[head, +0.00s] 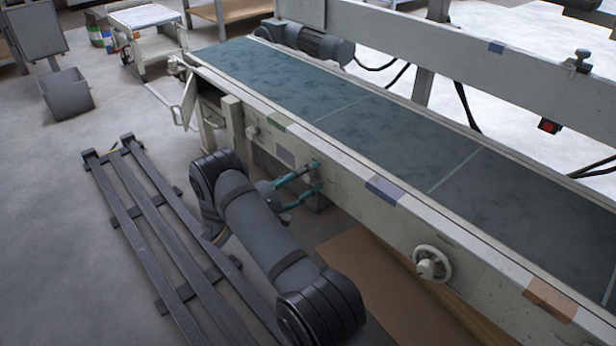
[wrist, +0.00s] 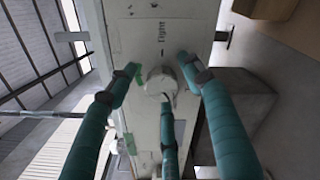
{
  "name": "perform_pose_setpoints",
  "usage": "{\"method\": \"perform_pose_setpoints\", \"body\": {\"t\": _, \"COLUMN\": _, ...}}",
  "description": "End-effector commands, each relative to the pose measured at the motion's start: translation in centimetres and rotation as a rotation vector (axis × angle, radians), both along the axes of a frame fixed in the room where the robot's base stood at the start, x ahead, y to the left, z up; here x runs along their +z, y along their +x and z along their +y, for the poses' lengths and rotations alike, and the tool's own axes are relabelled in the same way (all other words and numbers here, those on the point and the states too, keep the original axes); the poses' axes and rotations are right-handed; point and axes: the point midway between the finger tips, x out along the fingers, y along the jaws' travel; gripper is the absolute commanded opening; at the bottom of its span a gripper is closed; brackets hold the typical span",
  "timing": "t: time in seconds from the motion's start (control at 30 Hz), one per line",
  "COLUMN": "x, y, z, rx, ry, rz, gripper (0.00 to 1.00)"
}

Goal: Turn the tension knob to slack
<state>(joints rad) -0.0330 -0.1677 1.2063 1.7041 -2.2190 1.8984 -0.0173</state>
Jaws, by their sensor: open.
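The tension knob (wrist: 158,80) is a pale round knob on the conveyor's white side panel in the wrist view. A printed word that looks like "tight" stands just above it, turned sideways. My gripper (wrist: 160,74) is open, with its teal fingers spread around the knob. I cannot tell whether any fingertip touches it. In the head view my gripper (head: 317,176) reaches the conveyor's side panel (head: 345,195). There the knob is not clearly visible among the fingers, and its setting is too small to read.
The conveyor belt (head: 370,125) runs above the panel. A white handwheel (head: 432,263) sticks out to the right, and a small pale knob (head: 252,132) sits to the left. Dark rails (head: 150,225) lie on the floor. A grey bin (head: 67,94) stands far left.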

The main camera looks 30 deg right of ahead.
Motion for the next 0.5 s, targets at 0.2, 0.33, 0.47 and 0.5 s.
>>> {"method": "perform_pose_setpoints", "body": {"t": 0.2, "x": 0.0, "y": -0.6, "z": 3.4, "rx": 0.008, "ry": 0.0, "rz": 0.001, "gripper": 0.51}}
{"method": "perform_pose_setpoints", "body": {"t": 0.33, "x": 0.0, "y": -1.4, "z": 6.2, "rx": 0.006, "ry": 0.0, "rz": 0.001, "gripper": 0.51}}
{"method": "perform_pose_setpoints", "body": {"t": 0.47, "x": 0.0, "y": -2.0, "z": 8.6, "rx": 0.004, "ry": 0.0, "rz": 0.0, "gripper": 0.51}}
{"method": "perform_pose_setpoints", "body": {"t": 0.5, "x": 0.0, "y": -2.2, "z": 9.2, "rx": 0.003, "ry": 0.0, "rz": -0.001, "gripper": 0.51}}
